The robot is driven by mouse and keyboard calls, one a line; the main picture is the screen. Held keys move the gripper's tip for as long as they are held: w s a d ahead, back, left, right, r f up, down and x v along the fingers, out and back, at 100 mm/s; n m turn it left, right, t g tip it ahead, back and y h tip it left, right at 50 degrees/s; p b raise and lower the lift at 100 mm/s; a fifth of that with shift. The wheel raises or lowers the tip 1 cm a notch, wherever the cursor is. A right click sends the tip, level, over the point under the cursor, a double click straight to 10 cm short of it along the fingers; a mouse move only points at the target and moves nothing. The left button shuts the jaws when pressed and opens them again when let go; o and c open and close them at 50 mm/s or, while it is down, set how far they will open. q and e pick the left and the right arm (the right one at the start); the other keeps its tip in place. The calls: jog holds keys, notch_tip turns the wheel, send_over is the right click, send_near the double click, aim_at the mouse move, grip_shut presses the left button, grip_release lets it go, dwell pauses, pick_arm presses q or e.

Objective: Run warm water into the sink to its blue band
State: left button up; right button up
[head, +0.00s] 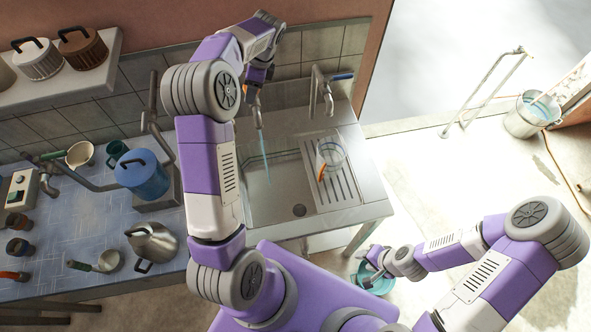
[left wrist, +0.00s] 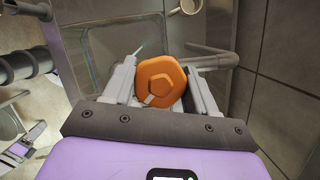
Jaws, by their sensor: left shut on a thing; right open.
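The sink (head: 262,196) is a grey metal basin with a dark round drain (head: 299,210) in its floor. My left gripper (head: 256,88) is at the wall behind the sink. In the left wrist view it is shut on an orange knob (left wrist: 162,82), which sits between its fingers. A thin bluish stream of water (head: 265,155) comes down from a spout into the sink. I cannot make out a water level; a faint bluish line (left wrist: 88,50) runs along the basin wall. My right gripper (head: 376,262) is open, low at a teal bucket (head: 381,286).
A second tap with a blue handle (head: 342,76) stands right of my left gripper. A clear jug (head: 331,152) stands on the ribbed drainboard (head: 343,190). A blue lidded pot (head: 142,176) and a metal jug (head: 152,243) crowd the left counter.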

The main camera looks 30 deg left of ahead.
dwell(0.3)
pick_arm(q)
jog(key=n+p, duration=0.3)
jog(key=shift+r+g, duration=0.25)
jog(key=shift+g, duration=0.15)
jog(key=shift+n+h+p, duration=0.3)
jog(key=shift+n+p, duration=0.1)
jog(key=shift+n, duration=0.2)
jog(key=shift+f+n, duration=0.1)
jog(key=shift+n, duration=0.2)
jog(key=shift+f, duration=0.1)
